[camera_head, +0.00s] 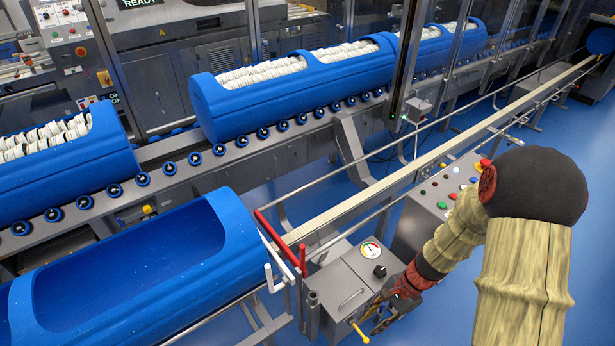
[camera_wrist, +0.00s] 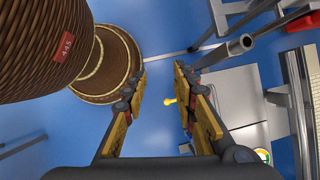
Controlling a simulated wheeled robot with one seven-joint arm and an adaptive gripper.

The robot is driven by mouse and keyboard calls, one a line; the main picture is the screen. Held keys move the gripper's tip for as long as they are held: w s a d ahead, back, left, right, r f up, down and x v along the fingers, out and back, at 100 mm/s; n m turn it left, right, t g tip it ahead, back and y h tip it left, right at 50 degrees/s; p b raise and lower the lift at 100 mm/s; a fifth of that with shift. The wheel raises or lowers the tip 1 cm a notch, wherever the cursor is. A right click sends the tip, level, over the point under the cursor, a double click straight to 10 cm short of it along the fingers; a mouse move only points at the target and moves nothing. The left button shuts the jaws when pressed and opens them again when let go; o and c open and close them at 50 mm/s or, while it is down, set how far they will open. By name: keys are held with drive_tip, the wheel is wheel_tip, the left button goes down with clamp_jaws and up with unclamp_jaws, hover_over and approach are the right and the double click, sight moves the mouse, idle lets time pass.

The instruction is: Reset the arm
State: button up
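My arm, in a tan cover with a black elbow, comes in from the lower right and bends down to the left. My gripper (camera_head: 372,322) is low in the head view, beside the grey control box (camera_head: 345,285) with a dial and a black knob. In the wrist view my gripper (camera_wrist: 160,80) is open, with a clear gap between its yellow-padded fingers and nothing held. A yellow knob (camera_wrist: 169,101) shows beyond this gap; the head view shows a yellow handle (camera_head: 360,333) low on the box. Contact between fingers and box cannot be told.
An empty blue tub (camera_head: 240,225) lies at the lower left. Filled blue tubs (camera_head: 215,105) stand on the roller conveyor (camera_head: 240,155) behind. A red-and-white rail frame (camera_head: 278,245), a long beam (camera_head: 400,178) and a button panel (camera_head: 437,205) are near my arm. Blue floor is open at right.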

drive_tip(key=s+r+n+t+h, duration=0.1)
drive_tip(key=s+r+n+t, duration=0.1)
drive_tip(key=r, duration=1)
drive_tip(key=s+r+n+t+h, duration=0.2)
drive_tip(key=r+n, duration=0.4)
drive_tip(key=r, duration=0.6)
drive_tip(key=s+r+n+t+h, duration=0.2)
drive_tip(key=s+r, duration=0.4)
drive_tip(key=r, duration=0.6)
drive_tip(key=n+t, duration=0.1)
drive_tip(key=n, duration=0.1)
drive_tip(key=shift+n, duration=0.4)
